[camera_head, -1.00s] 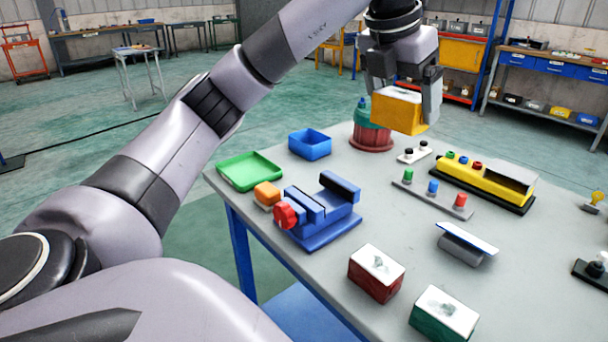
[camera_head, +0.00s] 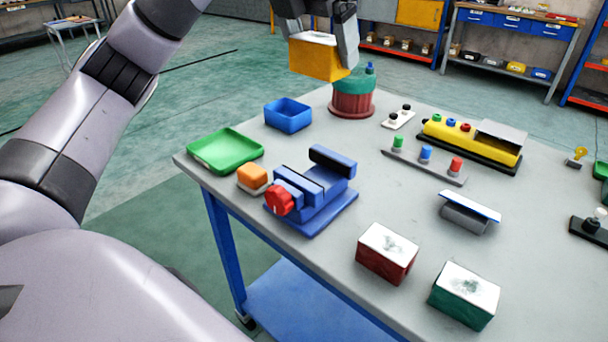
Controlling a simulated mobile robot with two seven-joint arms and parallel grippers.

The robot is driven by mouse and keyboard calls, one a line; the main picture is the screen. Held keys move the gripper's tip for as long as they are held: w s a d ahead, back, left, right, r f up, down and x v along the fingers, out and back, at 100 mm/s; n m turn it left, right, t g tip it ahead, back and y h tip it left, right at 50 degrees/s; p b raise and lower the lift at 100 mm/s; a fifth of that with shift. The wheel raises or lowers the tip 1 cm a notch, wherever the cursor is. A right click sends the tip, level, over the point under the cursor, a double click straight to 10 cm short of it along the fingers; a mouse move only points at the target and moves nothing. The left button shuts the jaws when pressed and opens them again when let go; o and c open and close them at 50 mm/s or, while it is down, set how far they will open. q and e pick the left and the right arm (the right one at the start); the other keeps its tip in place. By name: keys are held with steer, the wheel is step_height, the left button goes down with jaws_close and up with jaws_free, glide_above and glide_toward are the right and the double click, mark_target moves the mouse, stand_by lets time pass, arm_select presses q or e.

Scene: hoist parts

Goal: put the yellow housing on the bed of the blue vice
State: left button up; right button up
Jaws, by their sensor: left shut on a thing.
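The yellow housing (camera_head: 318,61) is a box with a white top, held up in the air at the far side of the table. My left gripper (camera_head: 322,40) is shut on it from above, with a finger on its right side. The blue vice (camera_head: 311,194) stands near the table's left front edge, with a red knob (camera_head: 279,201) at its front left. The gap between its jaws shows nothing in it. The housing is well apart from the vice, behind it and higher. My right gripper is not in view.
On the grey table (camera_head: 330,265) are a green tray (camera_head: 225,150), a blue bin (camera_head: 288,116), an orange block (camera_head: 252,177), a red-and-green round part (camera_head: 352,97), a red box (camera_head: 387,254) and a green box (camera_head: 464,296). Button panels and a tilted plate stand to the right.

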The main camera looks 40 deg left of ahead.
arm_select(q)
steer(key=shift+f, duration=0.4)
step_height(320, 180, down, 14)
steer(key=b, duration=0.2)
steer(key=shift+f+b, duration=0.15)
steer(key=shift+b, duration=0.2)
steer(key=shift+f, duration=2.45)
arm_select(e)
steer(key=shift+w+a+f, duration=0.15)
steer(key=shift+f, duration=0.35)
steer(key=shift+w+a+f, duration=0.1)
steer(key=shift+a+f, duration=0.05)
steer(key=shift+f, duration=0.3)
arm_select(q)
steer(key=shift+b, duration=0.3)
steer(key=shift+f, duration=0.2)
steer(key=o, duration=1.1)
steer(key=shift+o, duration=0.2)
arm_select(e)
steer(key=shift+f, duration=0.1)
arm_select(q)
steer(key=shift+r, duration=0.15)
